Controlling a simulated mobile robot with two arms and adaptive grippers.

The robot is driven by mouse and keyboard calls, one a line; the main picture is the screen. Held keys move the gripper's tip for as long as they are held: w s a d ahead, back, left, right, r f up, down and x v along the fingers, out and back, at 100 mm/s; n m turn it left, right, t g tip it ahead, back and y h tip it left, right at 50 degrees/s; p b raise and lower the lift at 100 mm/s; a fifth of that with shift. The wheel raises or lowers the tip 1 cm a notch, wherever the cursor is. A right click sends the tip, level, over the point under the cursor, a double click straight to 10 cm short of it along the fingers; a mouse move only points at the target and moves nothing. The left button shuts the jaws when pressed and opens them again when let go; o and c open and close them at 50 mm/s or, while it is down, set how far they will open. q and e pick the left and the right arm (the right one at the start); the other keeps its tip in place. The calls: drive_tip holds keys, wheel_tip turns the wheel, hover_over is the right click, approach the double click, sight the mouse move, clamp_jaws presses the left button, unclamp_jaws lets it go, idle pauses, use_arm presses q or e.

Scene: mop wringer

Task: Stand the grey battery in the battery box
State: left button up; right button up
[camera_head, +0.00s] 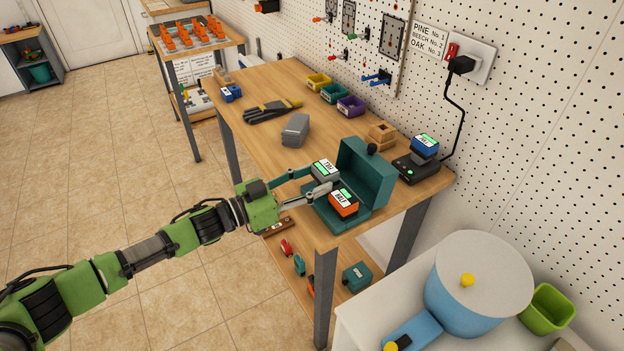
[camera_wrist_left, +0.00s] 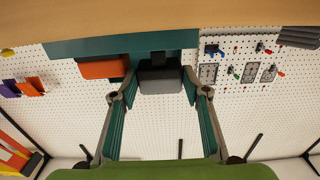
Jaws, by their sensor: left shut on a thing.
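The teal battery box (camera_head: 378,183) stands at the near end of the wooden table with its lid open. The orange battery (camera_head: 343,204) stands in its near part and also shows in the left wrist view (camera_wrist_left: 103,68). The grey battery (camera_head: 325,172), upright with a green and white label on top, is at the box's other, far part. My left gripper (camera_head: 317,181) is shut on it, one finger on each side; the wrist view also shows this grey battery (camera_wrist_left: 160,78) between the fingertips. Its lower end is hidden, so I cannot tell whether it touches the box floor. My right gripper is out of view.
A charger (camera_head: 411,168) with a blue battery (camera_head: 425,146) stands right of the box. A grey case (camera_head: 296,129), gloves (camera_head: 270,111) and small coloured bins (camera_head: 335,92) lie farther back. The table's left middle is clear. A pegboard wall runs behind.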

use_arm(q)
drive_tip(key=shift+f+b, duration=0.8)
drive_tip(key=shift+f, duration=0.55)
drive_tip(key=shift+f, duration=0.3)
idle(0.7)
drive_tip(key=o, duration=1.1)
drive_tip(key=shift+o, duration=0.2)
drive_tip(key=shift+f, duration=0.15)
drive_tip(key=shift+s+a, duration=0.1)
drive_tip(key=shift+s, duration=0.05)
drive_tip(key=v, duration=1.1)
drive_tip(key=shift+a, duration=0.4)
